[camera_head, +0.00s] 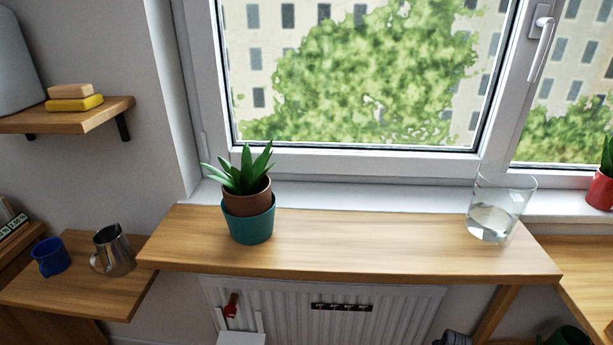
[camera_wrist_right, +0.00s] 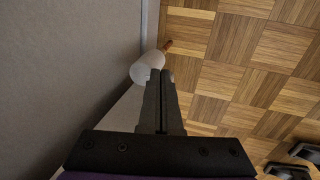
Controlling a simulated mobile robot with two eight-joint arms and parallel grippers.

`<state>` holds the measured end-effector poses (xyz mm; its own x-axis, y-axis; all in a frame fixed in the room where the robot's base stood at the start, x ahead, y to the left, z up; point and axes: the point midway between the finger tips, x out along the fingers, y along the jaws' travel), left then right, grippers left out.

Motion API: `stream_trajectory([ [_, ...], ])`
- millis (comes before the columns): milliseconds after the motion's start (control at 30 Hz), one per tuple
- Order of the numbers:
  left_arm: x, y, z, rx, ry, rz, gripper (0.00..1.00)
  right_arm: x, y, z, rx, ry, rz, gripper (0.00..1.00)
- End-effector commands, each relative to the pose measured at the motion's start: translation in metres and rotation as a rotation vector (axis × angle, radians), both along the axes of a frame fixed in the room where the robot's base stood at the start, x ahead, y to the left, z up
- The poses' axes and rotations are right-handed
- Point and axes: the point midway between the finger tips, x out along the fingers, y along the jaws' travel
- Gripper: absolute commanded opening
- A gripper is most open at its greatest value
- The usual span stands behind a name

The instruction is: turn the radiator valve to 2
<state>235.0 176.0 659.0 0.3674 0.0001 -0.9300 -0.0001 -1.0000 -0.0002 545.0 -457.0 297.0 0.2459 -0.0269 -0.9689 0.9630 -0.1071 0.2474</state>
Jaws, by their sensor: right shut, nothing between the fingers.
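The white ribbed radiator (camera_head: 385,305) is under the wooden sill shelf in the head view. A dark rounded shape (camera_head: 452,338) shows at its lower right, cut off by the frame edge; I cannot tell whether it is the valve. No valve numbers are readable. In the right wrist view my right gripper (camera_wrist_right: 161,75) is shut and empty. A pale, rounded object (camera_wrist_right: 148,67) lies just beyond its fingertips, beside the wall; I cannot tell whether they touch or whether it is the valve. My left gripper is not in view.
A potted plant (camera_head: 248,222) and a glass of water (camera_head: 495,215) stand on the shelf (camera_head: 360,245). A blue mug (camera_head: 51,257) and a metal jug (camera_head: 114,252) stand on a lower left board.

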Motion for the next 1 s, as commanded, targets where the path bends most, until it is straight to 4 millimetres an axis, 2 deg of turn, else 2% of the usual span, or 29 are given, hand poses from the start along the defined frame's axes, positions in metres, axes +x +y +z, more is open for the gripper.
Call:
stream_trajectory([
  [33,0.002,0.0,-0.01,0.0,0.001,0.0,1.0,0.001,0.0,-0.011,0.0,0.0,0.0,0.0],
  [200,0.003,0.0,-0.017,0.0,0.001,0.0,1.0,0.0,0.0,-0.022,0.0,0.0,0.0,0.0],
  [1000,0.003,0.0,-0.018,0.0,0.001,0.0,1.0,0.003,0.001,-0.023,0.0,0.0,0.0,0.0],
])
